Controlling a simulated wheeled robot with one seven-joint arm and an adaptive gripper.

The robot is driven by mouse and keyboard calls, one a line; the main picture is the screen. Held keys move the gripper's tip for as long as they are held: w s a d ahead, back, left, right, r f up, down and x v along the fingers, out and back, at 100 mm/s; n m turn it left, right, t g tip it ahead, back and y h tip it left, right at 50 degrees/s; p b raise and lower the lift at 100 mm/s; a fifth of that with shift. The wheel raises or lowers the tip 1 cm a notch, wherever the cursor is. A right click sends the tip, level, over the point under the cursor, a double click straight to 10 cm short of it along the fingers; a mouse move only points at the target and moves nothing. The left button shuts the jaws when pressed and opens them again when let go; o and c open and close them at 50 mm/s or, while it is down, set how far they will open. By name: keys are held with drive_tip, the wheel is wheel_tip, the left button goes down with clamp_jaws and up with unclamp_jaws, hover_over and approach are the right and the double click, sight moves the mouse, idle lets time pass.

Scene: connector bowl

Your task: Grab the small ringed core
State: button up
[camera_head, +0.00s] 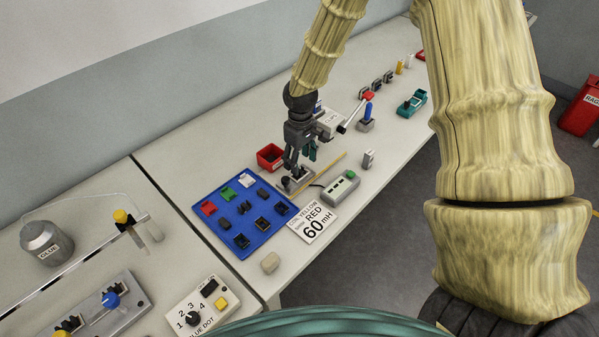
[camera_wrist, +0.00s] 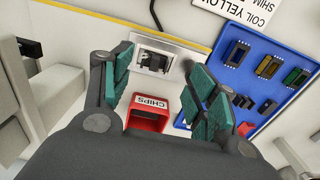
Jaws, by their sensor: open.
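I cannot tell for certain which part is the small ringed core. Dark parts with lighter borders, such as this framed dark part (camera_wrist: 236,53), sit in the blue tray (camera_head: 236,248). My gripper (camera_head: 301,163) is open and points down over a grey metal fixture (camera_wrist: 172,68) beside the tray. A dark part (camera_wrist: 153,62) sits in the fixture, between my fingers as the wrist view sees it. My gripper holds nothing that I can see.
A red bin (camera_head: 269,157) marked CHIPS stands behind the fixture. A white label card (camera_head: 311,223) lies in front. A blue-handled item (camera_head: 367,118) stands farther back.

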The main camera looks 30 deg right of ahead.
sight(301, 171)
drive_tip(key=shift+w+d+f+p, duration=0.15)
drive_tip(key=shift+f+p, duration=0.3)
drive_tip(key=shift+f, duration=0.15)
drive_tip(key=shift+w+d+f+p, duration=0.1)
drive_tip(key=shift+f+p, duration=0.3)
drive_tip(key=shift+f, duration=0.2)
drive_tip(key=shift+f+p, duration=0.45)
drive_tip(key=shift+f, duration=0.95)
drive_tip(key=shift+c, duration=0.4)
drive_tip(key=c, duration=1)
